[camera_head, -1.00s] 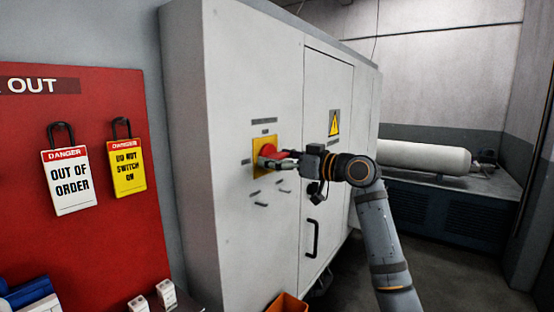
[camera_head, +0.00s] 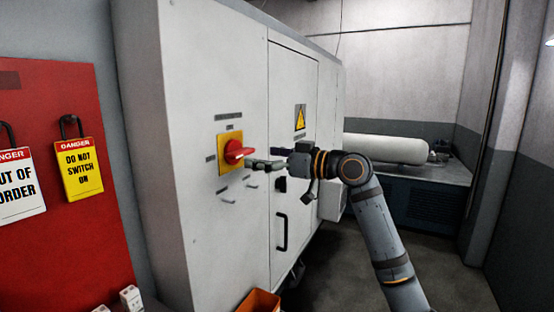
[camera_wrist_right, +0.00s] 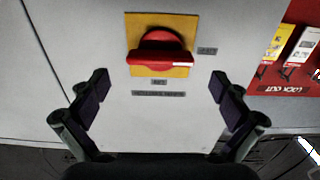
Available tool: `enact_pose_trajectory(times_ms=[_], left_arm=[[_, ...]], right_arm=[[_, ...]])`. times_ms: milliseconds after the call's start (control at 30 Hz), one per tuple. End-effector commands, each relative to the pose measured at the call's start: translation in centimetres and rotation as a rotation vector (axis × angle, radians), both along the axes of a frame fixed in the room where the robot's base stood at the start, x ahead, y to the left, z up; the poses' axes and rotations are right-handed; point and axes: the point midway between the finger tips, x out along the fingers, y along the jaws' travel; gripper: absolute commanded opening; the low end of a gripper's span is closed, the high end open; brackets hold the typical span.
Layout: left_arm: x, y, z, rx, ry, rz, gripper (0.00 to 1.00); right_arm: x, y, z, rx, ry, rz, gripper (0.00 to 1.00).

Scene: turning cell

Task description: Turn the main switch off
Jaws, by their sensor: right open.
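The main switch (camera_head: 235,151) is a red rotary handle on a yellow plate on the grey cabinet's front. In the right wrist view the switch (camera_wrist_right: 160,50) shows its handle lying across the picture, level, with a white mark near its right end. My right gripper (camera_head: 265,164) is just off the switch, to its right in the head view. In the right wrist view its two fingers stand wide apart with nothing between them, and the handle is beyond the fingertips, roughly centred. The gripper looks clear of the handle. My left gripper is in no view.
The cabinet (camera_head: 212,75) has a door with a black handle (camera_head: 282,232) and a yellow warning sign (camera_head: 300,117). A red lockout board (camera_head: 40,240) with hanging danger tags is at the left. An orange bin (camera_head: 260,302) is below. Floor is free at the right.

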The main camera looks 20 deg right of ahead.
Motion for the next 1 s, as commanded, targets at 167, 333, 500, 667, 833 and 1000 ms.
enact_pose_trajectory(times_ms=[167,333,500,667,833,1000], left_arm=[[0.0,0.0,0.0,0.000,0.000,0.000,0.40],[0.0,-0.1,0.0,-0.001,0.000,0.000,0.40],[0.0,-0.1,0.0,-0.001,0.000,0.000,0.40],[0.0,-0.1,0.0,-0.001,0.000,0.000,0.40],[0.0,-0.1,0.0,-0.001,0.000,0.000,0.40],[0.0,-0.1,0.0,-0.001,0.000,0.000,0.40]], right_arm=[[-2.7,-2.3,-0.1,-0.006,0.003,-0.005,1.00],[-4.0,-3.3,-0.1,-0.004,0.000,-0.003,1.00],[-4.6,-3.6,0.0,0.001,0.001,0.000,1.00],[-4.7,-3.6,0.0,0.001,0.000,0.000,1.00],[-4.7,-3.6,0.0,0.001,0.000,0.000,1.00],[-4.5,-3.7,-0.1,0.003,0.002,-0.002,1.00]])
